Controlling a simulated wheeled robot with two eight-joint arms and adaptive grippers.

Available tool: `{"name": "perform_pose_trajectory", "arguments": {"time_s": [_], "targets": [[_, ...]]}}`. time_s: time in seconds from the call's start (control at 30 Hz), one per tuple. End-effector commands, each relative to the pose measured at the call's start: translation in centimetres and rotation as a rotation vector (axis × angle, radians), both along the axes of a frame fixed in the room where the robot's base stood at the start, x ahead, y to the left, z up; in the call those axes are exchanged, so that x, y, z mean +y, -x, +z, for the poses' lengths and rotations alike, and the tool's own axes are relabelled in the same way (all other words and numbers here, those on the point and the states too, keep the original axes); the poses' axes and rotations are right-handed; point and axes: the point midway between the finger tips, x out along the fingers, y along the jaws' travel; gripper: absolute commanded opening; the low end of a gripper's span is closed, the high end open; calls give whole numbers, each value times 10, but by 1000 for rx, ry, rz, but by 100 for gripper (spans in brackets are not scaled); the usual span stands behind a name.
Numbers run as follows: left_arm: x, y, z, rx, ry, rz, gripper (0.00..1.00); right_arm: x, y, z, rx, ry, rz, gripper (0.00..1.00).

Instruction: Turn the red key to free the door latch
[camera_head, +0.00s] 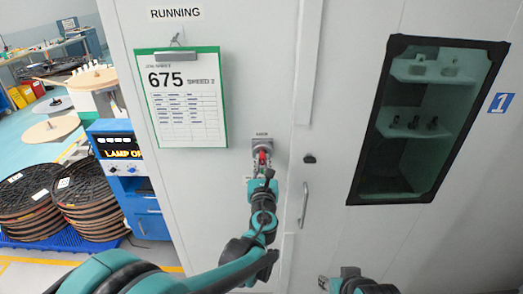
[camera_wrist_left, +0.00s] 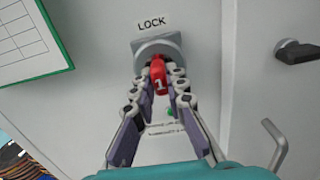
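The red key (camera_wrist_left: 159,78), marked "1", sits in a round grey lock (camera_wrist_left: 157,45) under a LOCK label; in the head view the key (camera_head: 263,158) is small and partly covered. My left gripper (camera_wrist_left: 159,82) has its fingertips on both sides of the key's head, closed in on it. In the head view, my left gripper (camera_head: 262,176) reaches up to the lock from below. A dark latch knob (camera_head: 310,158) is to the right of the lock, also in the wrist view (camera_wrist_left: 298,53). My right gripper (camera_head: 340,281) is low, away from the door, its fingers unclear.
A door handle (camera_head: 304,206) is below the latch. A dark-framed window (camera_head: 366,150) shows shelves inside. A green-edged clipboard (camera_head: 183,101) hangs left of the lock. Cable reels (camera_head: 30,193) and a blue cabinet (camera_head: 148,222) stand at the left.

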Motion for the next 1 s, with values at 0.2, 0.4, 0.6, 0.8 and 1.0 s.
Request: {"name": "perform_pose_trajectory", "arguments": {"time_s": [0.2,0.4,0.6,0.8,1.0], "targets": [[0,0,0,0,-29,0,0,0,0,-1,0,0,0,37],[1,0,-1,3,-321,1,0,0,0,-7,0,0,0,37],[2,0,0,5,-551,0,0,0,0,-10,0,0,0,37],[2,0,0,5,-579,0,0,0,0,-10,0,0,0,37],[2,0,0,6,-613,1,0,0,0,-10,0,0,0,37]]}}
